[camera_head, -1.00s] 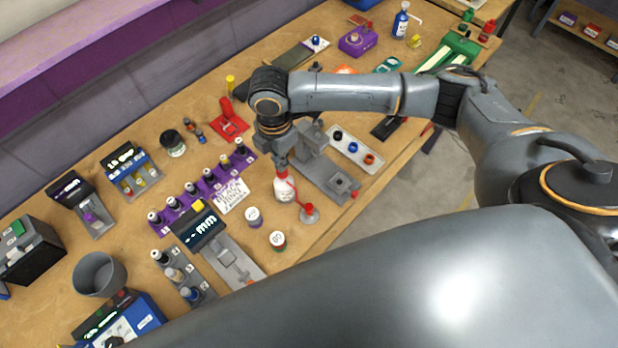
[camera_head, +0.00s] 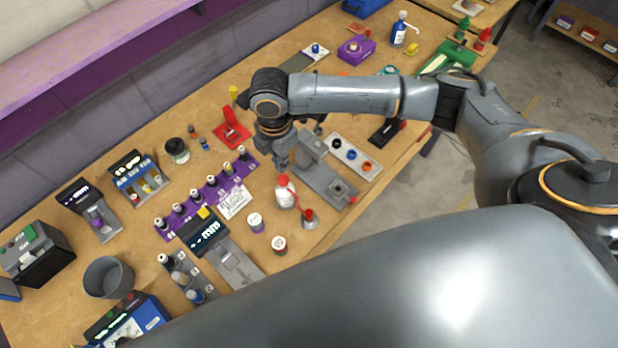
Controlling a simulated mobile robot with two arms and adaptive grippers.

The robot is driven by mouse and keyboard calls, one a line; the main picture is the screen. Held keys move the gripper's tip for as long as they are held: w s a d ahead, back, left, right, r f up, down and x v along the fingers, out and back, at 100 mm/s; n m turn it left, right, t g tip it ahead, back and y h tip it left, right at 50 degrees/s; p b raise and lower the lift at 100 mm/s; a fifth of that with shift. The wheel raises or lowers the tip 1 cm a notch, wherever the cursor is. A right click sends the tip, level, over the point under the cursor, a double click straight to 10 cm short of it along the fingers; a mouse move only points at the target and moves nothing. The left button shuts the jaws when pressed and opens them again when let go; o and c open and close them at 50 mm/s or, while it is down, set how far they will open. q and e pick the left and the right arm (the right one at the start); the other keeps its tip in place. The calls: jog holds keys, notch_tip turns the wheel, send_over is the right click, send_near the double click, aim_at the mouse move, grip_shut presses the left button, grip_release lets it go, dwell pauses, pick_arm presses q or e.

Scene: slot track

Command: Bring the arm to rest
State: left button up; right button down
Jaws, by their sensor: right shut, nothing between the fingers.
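My right arm comes in from the right and reaches over the workbench (camera_head: 318,236). Its gripper (camera_head: 282,163) points down, small and dark, shut with nothing seen in it. It shows just behind the white bottle with a red cap (camera_head: 285,195), close to the grey slotted track fixture (camera_head: 318,178). The fingertips look apart from the bottle, but their height above the bench is hard to tell. My left gripper is not in view.
A purple rack of small bottles (camera_head: 233,181) stands left of the gripper. A red funnel-like piece (camera_head: 308,218), two small jars (camera_head: 256,222) and a grey tray with coloured rings (camera_head: 354,154) are nearby. A red stand (camera_head: 231,128) is behind left.

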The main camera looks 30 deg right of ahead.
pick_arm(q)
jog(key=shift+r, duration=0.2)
pick_arm(e)
notch_tip(320, 180, up, 2)
jog(key=shift+r, duration=0.2)
